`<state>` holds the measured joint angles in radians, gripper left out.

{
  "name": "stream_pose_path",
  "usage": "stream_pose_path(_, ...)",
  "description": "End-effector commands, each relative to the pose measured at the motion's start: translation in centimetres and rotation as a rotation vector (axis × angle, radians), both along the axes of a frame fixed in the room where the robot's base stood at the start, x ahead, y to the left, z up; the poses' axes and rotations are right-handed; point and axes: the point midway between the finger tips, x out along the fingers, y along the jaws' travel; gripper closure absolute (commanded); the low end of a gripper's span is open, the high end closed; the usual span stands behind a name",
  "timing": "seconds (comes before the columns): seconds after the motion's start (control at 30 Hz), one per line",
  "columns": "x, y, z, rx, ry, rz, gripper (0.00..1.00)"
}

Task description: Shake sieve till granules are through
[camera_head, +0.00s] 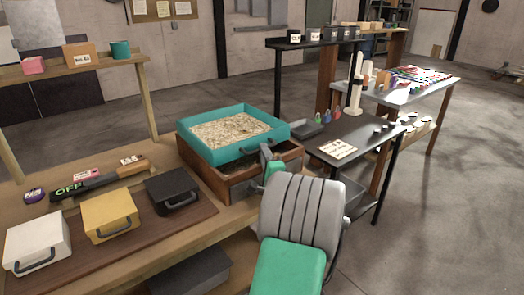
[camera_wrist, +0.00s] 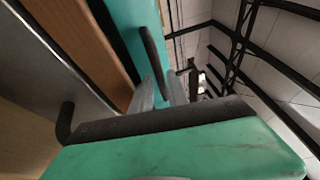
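The teal square sieve (camera_head: 282,130) is full of pale, chip-like granules (camera_head: 230,131). It sits on top of a brown wooden box (camera_head: 215,181) at the bench's right end and looks about level. My gripper (camera_head: 268,156) is at the sieve's near right side. In the wrist view the sieve's teal wall (camera_wrist: 126,28) rises beside a dark bent handle (camera_wrist: 152,48). My gripper's grey fingers (camera_wrist: 162,93) lie on both sides of this handle and appear closed on it. The inside of the box under the sieve is hidden.
A white case (camera_head: 38,240), a yellow case (camera_head: 109,214) and a black case (camera_head: 172,188) stand on the bench left of the box. A black tool marked OFF (camera_head: 95,184) lies behind them. A dark table (camera_head: 365,145) stands close on the right.

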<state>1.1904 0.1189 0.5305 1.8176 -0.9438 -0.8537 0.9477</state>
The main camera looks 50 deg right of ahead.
Motion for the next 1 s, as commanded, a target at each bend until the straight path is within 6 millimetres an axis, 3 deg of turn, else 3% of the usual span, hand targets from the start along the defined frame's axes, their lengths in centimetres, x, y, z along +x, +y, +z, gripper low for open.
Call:
stream_pose_path(0.1,-2.2,1.4,-0.7,0.001,-0.001,-0.003,0.79)
stream_pose_path(0.27,-3.7,2.6,-0.8,-0.002,-0.001,-0.001,0.79)
stream_pose_path(0.73,-3.8,2.7,-0.7,-0.002,-0.002,0.001,0.79)
stream_pose_path(0.9,-3.8,2.8,-0.7,-0.003,0.0,0.001,0.66)
stream_pose_path(1.0,-3.7,2.9,-0.7,-0.003,0.003,0.003,0.66)
